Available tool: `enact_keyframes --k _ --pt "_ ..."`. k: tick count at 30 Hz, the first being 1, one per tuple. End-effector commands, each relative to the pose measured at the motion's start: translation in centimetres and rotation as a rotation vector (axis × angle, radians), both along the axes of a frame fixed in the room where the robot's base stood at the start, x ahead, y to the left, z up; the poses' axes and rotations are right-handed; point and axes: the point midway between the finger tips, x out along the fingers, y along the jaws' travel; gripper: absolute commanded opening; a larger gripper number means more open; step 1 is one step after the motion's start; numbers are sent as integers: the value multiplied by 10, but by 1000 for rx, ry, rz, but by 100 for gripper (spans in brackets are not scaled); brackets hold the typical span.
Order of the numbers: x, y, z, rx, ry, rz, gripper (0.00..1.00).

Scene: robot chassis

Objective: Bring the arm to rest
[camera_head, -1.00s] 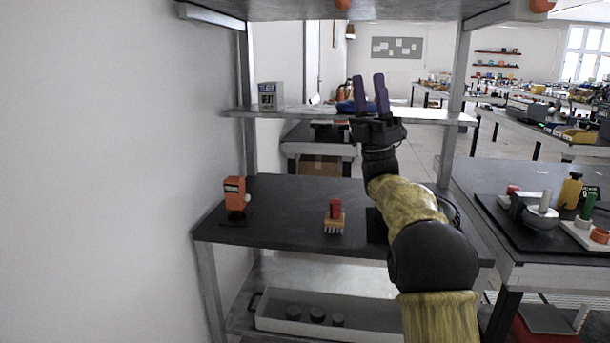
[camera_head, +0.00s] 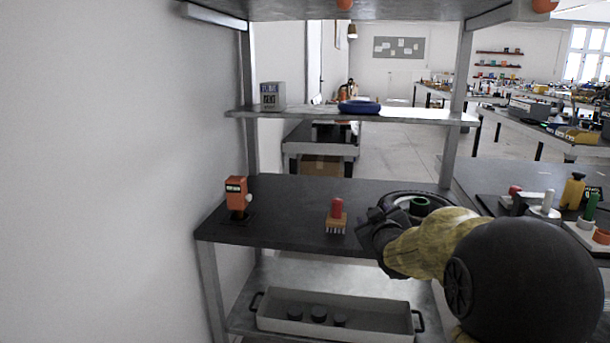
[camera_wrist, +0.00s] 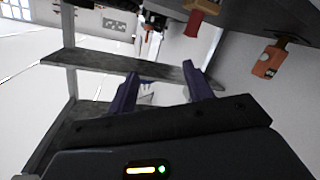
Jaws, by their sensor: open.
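My arm, in a yellow patterned sleeve with dark joints, reaches in from the lower right of the head view. My gripper (camera_head: 376,222) is at the front edge of the dark shelf, right of the red-handled brush, and looks foreshortened there. In the wrist view my gripper (camera_wrist: 158,85) shows two purple fingers standing well apart with nothing between them. The wrist view is tilted strongly, with shelf boards running across it.
The dark shelf (camera_head: 290,225) carries an orange device (camera_head: 237,194), the red-handled brush (camera_head: 336,217) and a black round part (camera_head: 398,197). A blue ring (camera_head: 359,107) and a box (camera_head: 272,96) stand on the upper shelf. A grey bin (camera_head: 285,325) sits below.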

Motion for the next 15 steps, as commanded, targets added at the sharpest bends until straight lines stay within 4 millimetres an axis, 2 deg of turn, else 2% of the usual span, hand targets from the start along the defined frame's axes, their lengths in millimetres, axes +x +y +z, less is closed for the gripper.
enact_keyframes --k 1,3,5,9,15 --pt "-19 0 -24 42 100 -12 51" --pt "-46 1 -58 102 242 -36 51" --pt "-71 3 -85 148 359 -59 51" --pt "-138 7 -139 243 616 -126 51" --pt "-223 11 -187 330 895 -227 51"
